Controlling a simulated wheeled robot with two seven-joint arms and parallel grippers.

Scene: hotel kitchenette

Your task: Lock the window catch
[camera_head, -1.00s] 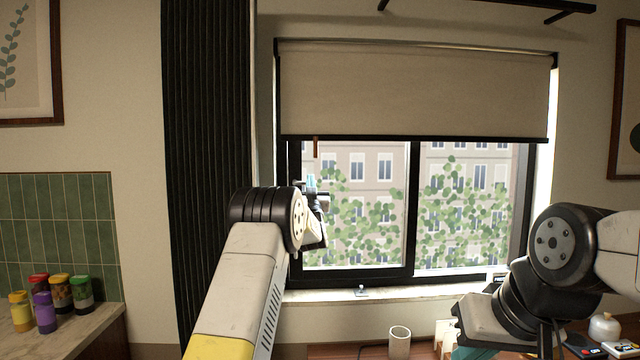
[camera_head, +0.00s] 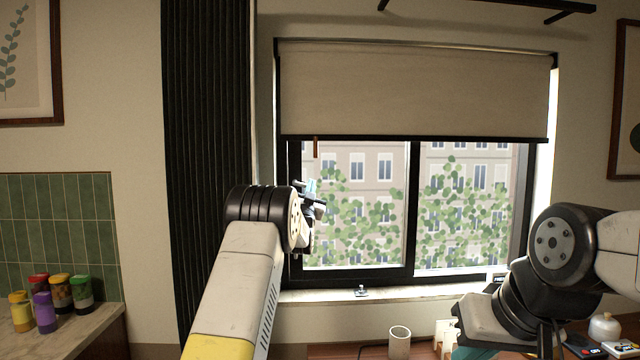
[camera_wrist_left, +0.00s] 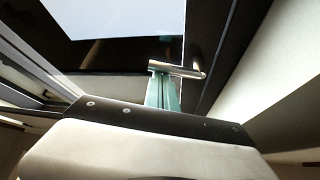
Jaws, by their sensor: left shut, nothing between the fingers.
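The window (camera_head: 410,215) has a dark frame and two panes. In the left wrist view, a silver lever, apparently the window catch (camera_wrist_left: 178,70), lies nearly level against the dark frame (camera_wrist_left: 205,50). My left gripper (camera_head: 312,186) is raised at the window's left side; its teal fingers (camera_wrist_left: 163,93) are shut and empty. The fingers end at the lever's free left end in the wrist view; I cannot tell whether they touch it. In the head view the catch cannot be made out behind my left gripper. My right gripper (camera_head: 468,351) shows only a teal part at the bottom edge.
A roller blind (camera_head: 415,90) covers the window's top, with a brown pull (camera_head: 316,147) at its left. A dark curtain (camera_head: 207,170) hangs to the left. A small object (camera_head: 361,291) sits on the sill (camera_head: 420,292).

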